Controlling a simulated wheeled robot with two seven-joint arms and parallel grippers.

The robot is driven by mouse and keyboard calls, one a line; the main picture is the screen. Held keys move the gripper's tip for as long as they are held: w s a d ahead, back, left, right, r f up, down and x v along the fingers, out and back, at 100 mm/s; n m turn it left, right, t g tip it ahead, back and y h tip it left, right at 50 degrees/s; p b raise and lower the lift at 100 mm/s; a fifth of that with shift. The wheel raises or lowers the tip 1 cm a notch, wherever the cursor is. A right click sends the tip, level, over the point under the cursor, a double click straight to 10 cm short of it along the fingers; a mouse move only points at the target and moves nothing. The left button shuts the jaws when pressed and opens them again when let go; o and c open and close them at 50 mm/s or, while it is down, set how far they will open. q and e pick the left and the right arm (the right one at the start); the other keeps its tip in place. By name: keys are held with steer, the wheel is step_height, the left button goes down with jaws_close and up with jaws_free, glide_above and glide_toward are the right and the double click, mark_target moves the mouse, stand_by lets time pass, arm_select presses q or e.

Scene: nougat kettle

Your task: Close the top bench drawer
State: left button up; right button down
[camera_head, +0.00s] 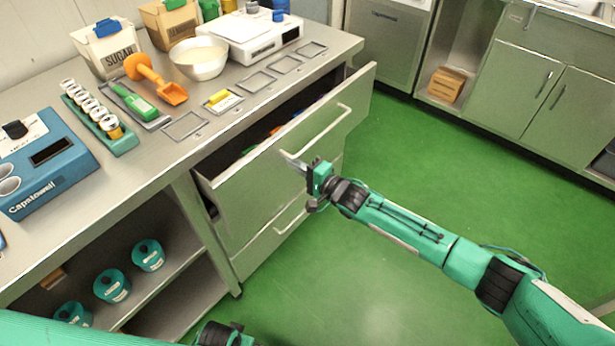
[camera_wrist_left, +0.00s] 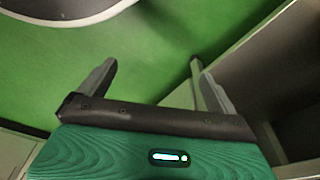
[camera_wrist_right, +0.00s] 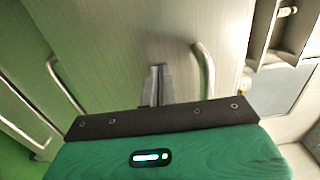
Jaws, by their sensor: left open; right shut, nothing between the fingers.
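The top bench drawer (camera_head: 240,198) stands pulled out from under the bench top, with a gap showing several coloured items inside. Its bar handle (camera_head: 320,128) runs along the front. My right gripper (camera_head: 292,162) is shut and empty, its fingertips at the drawer front just below the handle; I cannot tell whether they touch. In the right wrist view the shut fingers (camera_wrist_right: 158,84) point at the metal front, with a handle end to their right. My left gripper (camera_wrist_left: 155,85) is open and empty, over the green floor. In the head view it shows only partly at the bottom edge.
A lower drawer handle (camera_head: 292,217) sits below the top drawer. The bench top carries a white bowl (camera_head: 199,60), an orange scoop (camera_head: 158,80), a scale (camera_head: 250,38) and a blue machine (camera_head: 42,165). Teal tins (camera_head: 112,286) stand on the shelf. The green floor (camera_head: 400,160) is clear.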

steer(key=b+x, duration=0.5)
steer(key=x, duration=0.3)
steer(key=shift+w+a+f+b, duration=0.1)
steer(key=shift+w+a+b, duration=0.1)
steer(key=shift+b, duration=0.15)
steer(key=shift+w+a+r, duration=0.1)
steer(key=shift+a+r, duration=0.05)
steer(key=shift+r, duration=0.1)
arm_select(q)
step_height(320, 180, up, 15)
steer(key=t, duration=0.1)
steer(key=shift+w+d+r+t, duration=0.2)
steer(key=shift+w+d+t, duration=0.05)
steer(key=shift+w+t, duration=0.15)
arm_select(e)
steer(key=shift+r, duration=0.15)
